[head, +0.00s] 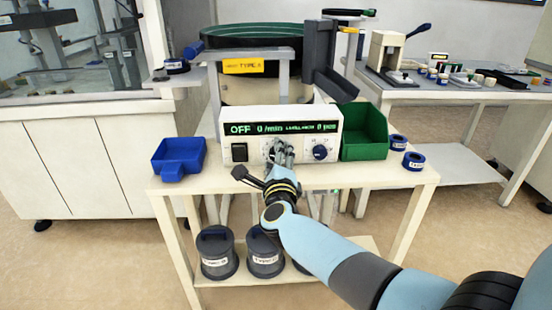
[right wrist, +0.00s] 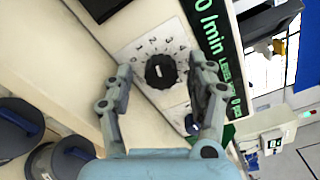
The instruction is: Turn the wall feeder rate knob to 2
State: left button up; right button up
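The feeder control box (head: 235,133) stands on the white table, its green display reading OFF, 0 /min and 0 pcs. In the right wrist view a black round knob (right wrist: 161,71) sits on a white dial plate with numerals around it. Its pointer setting is too small to tell. My right gripper (right wrist: 161,68) is open, with one finger on each side of the knob and visible gaps to it. In the head view my right gripper (head: 280,152) covers the middle of the box front and hides this knob. My left gripper is not in view.
A blue knob (head: 320,152) and a black switch (head: 239,152) flank the gripper on the box. A blue bin (head: 180,153) stands left, a green bin (head: 363,133) right. The bowl feeder (head: 252,36) is behind. Lidded dark pots (head: 217,254) stand on the lower shelf.

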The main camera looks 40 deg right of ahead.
jog(key=v, duration=1.2)
jog(key=shift+d, duration=0.1)
